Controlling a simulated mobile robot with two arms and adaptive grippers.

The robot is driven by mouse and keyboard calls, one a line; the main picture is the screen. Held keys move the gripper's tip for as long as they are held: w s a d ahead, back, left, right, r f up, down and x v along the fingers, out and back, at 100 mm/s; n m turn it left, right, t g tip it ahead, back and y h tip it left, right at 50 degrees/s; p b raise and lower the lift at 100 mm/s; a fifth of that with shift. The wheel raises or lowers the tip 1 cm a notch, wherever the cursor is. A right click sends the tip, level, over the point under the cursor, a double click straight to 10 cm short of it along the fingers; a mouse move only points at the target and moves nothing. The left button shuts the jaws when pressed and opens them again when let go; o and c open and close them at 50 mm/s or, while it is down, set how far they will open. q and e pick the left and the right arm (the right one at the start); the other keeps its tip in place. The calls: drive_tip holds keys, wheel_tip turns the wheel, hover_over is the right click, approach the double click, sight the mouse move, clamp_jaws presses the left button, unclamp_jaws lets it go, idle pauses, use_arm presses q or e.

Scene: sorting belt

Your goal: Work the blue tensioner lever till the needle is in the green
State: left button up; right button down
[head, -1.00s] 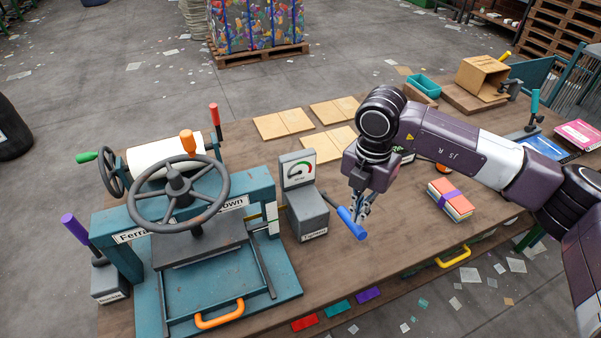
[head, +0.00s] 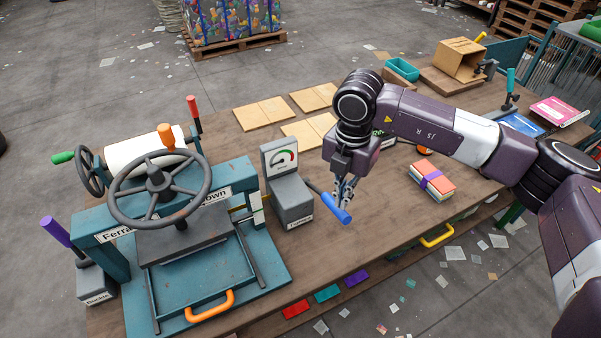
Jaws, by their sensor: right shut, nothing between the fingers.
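The blue tensioner lever (head: 336,208) sticks out to the right of a grey box (head: 291,199), its blue grip low and tilted. A gauge (head: 282,158) with a white face and a coloured arc stands on the box; its needle is too small to read for certain. My right gripper (head: 345,190) is shut and empty, pointing down with its fingertips right at the upper side of the blue grip. I cannot tell whether they touch it. My left gripper is out of view.
Left of the box stands a teal press with a grey handwheel (head: 170,189) and an orange handle (head: 209,306). A purple lever (head: 56,231) is at the far left. A strapped stack of cards (head: 430,180) lies to the right. Flat boards (head: 264,113) lie behind.

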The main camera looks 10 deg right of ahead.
sight(340, 210)
wheel_tip(340, 210, down, 10)
drive_tip(key=b, duration=0.8)
drive_tip(key=shift+r, duration=0.2)
idle(3.0)
drive_tip(key=shift+r+p, duration=1.8)
drive_tip(key=shift+r, duration=1.3)
drive_tip(key=shift+r+p, duration=2.2)
drive_tip(key=shift+r, duration=1.95)
